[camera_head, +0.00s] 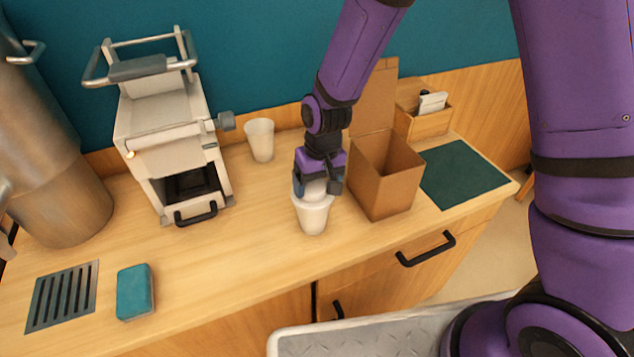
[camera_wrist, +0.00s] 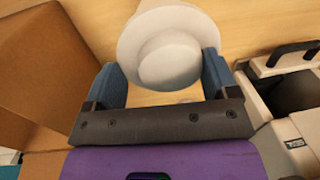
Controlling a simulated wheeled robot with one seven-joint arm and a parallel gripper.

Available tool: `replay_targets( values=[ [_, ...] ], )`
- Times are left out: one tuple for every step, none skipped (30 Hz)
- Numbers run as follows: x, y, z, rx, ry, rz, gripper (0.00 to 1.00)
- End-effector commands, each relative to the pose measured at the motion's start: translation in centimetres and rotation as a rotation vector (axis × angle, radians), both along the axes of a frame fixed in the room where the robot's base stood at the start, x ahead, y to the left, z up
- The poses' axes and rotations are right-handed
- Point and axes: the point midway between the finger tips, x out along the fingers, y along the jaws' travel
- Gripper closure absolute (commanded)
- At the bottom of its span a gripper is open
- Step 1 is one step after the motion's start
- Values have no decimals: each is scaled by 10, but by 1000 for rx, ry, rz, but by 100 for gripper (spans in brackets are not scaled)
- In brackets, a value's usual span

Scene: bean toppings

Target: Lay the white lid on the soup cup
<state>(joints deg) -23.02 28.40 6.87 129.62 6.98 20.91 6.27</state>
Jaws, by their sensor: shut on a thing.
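The white soup cup (camera_head: 313,219) stands upright on the wooden counter, left of the cardboard box. My gripper (camera_head: 318,189) points down right over it and is shut on the white lid (camera_head: 315,187). In the wrist view the lid (camera_wrist: 170,62) shows as a round raised part between the two blue fingers (camera_wrist: 164,78), above a wider pale disc. The lid is lined up over the cup's mouth. I cannot tell whether it touches the rim or hangs slightly above it, as the lid and cup blend together.
An open cardboard box (camera_head: 384,188) stands close to the right of my gripper. A second white cup (camera_head: 261,140) stands behind, near a white machine (camera_head: 168,135). A dark green mat (camera_head: 461,174) lies right, a teal sponge (camera_head: 135,292) front left. The counter before the soup cup is clear.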

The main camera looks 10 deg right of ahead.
Motion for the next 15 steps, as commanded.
replay_targets(
  values=[
    [0,0,0,0,0,0,41],
    [0,0,0,0,0,0,41],
    [0,0,0,0,0,0,41],
    [0,0,0,0,0,0,41],
    [0,0,-1,0,0,0,41],
    [0,0,-1,0,0,0,41],
    [0,0,-2,0,0,0,41],
    [0,0,-2,0,0,0,41],
    [0,0,-2,0,0,0,41],
    [0,0,-2,0,0,0,41],
    [0,0,-2,0,0,0,41],
    [0,0,-2,0,0,0,41],
    [0,0,-2,0,0,0,41],
    [0,0,-2,0,0,0,41],
    [0,0,-2,0,0,0,11]
  ],
)
